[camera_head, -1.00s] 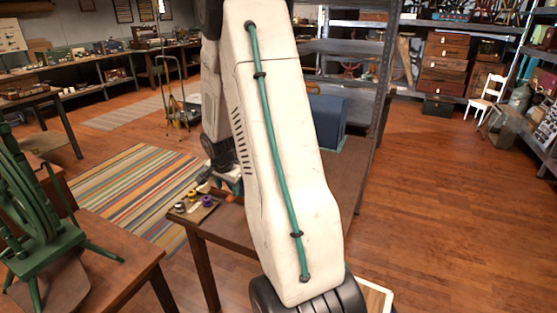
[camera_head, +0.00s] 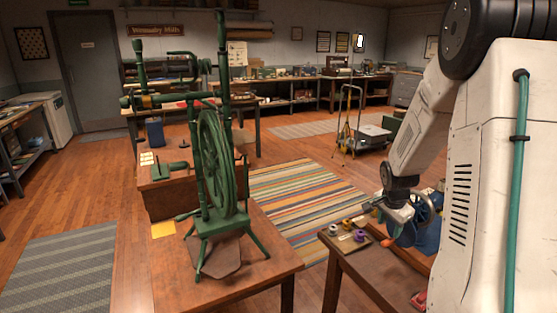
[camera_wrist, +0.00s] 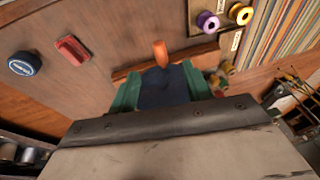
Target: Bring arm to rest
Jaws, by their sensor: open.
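My white arm with a teal cable fills the right side of the head view. My gripper (camera_head: 383,218) hangs low at its end, over or near the wooden table at lower right. In the wrist view my gripper (camera_wrist: 162,84) shows two green fingers spread apart. A dark blue shape (camera_wrist: 163,95) lies between them; I cannot tell whether it is part of the gripper or a thing beyond. I cannot tell whether anything touches the fingers.
Thread spools (camera_head: 360,236) sit on a small board on the table (camera_head: 365,285). The wrist view shows a red object (camera_wrist: 72,48) and a round blue-topped one (camera_wrist: 24,64). A green spinning wheel (camera_head: 215,170) stands on another table. Floor at left is open.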

